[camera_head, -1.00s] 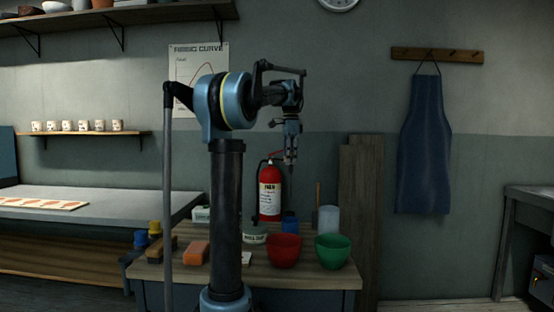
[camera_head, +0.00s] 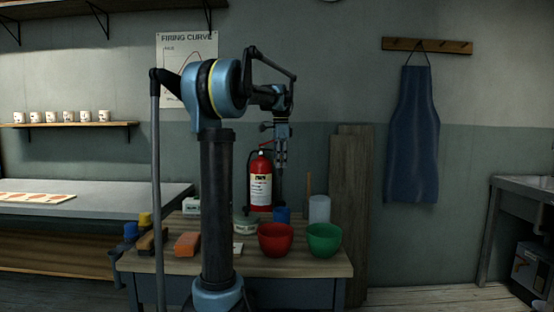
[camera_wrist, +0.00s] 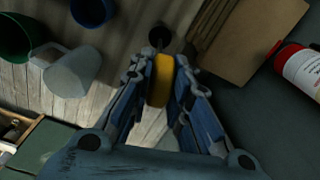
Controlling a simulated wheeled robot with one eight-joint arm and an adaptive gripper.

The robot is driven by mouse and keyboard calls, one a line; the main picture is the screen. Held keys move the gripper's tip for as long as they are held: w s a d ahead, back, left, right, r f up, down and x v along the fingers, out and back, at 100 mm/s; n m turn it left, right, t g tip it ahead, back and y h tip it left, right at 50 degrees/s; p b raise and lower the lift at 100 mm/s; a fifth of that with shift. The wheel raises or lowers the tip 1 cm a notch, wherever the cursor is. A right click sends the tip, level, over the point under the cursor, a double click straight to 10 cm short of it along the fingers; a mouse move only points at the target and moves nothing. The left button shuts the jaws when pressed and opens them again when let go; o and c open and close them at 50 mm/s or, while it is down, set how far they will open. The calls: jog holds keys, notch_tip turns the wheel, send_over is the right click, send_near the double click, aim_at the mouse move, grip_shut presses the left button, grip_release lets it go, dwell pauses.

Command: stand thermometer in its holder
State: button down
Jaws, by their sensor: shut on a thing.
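My gripper (camera_head: 281,155) is shut on a slim upright thing, seemingly the thermometer (camera_wrist: 161,80), above the back of the worktable. In the wrist view its yellow part sits between my gripper's fingers (camera_wrist: 162,85), with a dark round end beyond. In the head view a thin dark length (camera_head: 280,187) hangs below the gripper, over or in front of a small blue cup (camera_head: 282,214). The blue cup also shows in the wrist view (camera_wrist: 92,10), apart from the held thing. I cannot tell for sure which thing is the holder.
A red bowl (camera_head: 275,242), a green bowl (camera_head: 324,241) and a pale cup (camera_head: 319,209) stand on the worktable (camera_head: 310,266). A fire extinguisher (camera_head: 260,186) is behind the gripper. Boards (camera_head: 350,205) lean on the wall at right. An orange block (camera_head: 187,245) lies at left.

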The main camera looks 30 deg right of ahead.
aim_at(280, 175)
jog(key=shift+f, duration=2.7)
jog(key=c, duration=1.4)
grip_release()
notch_tip(280, 175, up, 12)
jog(key=shift+f, duration=0.1)
jog(key=shift+w, duration=0.1)
